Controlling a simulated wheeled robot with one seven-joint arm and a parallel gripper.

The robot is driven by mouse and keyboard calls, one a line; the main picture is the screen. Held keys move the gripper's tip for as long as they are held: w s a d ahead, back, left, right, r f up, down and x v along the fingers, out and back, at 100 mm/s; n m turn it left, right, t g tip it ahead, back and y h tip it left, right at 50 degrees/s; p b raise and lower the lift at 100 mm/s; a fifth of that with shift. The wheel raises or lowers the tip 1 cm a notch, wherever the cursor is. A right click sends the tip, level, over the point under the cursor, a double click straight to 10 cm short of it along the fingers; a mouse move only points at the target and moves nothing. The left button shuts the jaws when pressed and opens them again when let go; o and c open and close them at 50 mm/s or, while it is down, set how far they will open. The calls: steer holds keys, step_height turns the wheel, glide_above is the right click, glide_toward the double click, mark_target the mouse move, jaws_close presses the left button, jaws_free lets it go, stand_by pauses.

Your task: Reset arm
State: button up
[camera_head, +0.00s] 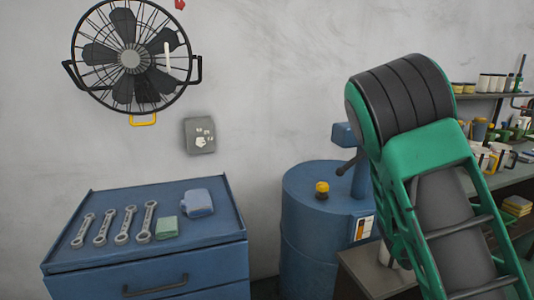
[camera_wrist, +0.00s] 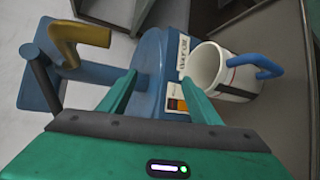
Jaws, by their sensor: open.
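My green gripper (camera_wrist: 157,78) shows in the wrist view with its two fingers apart and nothing between them. A white mug (camera_wrist: 232,83) with a blue handle is just right of the right finger, apart from the jaws as far as I can tell. My green and black arm fills the right side of the head view, bent at a large joint. The gripper itself is hidden or out of frame there.
A blue cabinet (camera_head: 150,275) holds several wrenches (camera_head: 123,226), a green block (camera_head: 167,227) and a blue item (camera_head: 197,203). A wall fan (camera_head: 130,58) hangs above. Cluttered shelves (camera_head: 500,95) are at right.

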steer(key=s+a+r+m+g+y, duration=0.2)
steer(key=s+a+r+m+g, duration=0.15)
steer(key=s+m, duration=0.35)
steer(key=s+a+r+m+g+y, duration=0.1)
steer(key=s+a+r+m+g, duration=0.2)
steer(key=s, duration=0.7)
steer(key=s+a+r+m+g+y, duration=0.25)
steer(key=s+a+m, duration=0.25)
steer(key=s+m, duration=0.25)
steer(key=s+d+f+m+g, duration=0.1)
steer(key=s+d+m+g, duration=0.1)
steer(key=s+d, duration=0.3)
steer(key=s+d+f+m+g, duration=0.2)
steer(key=s+d, duration=0.4)
steer(key=s, duration=0.6)
steer(key=shift+s+d+m+g+h, duration=0.15)
steer(key=shift+d+m+g+h, duration=0.2)
steer(key=shift+m, duration=0.5)
steer(key=shift+w+f, duration=0.25)
steer(key=shift+w, duration=0.4)
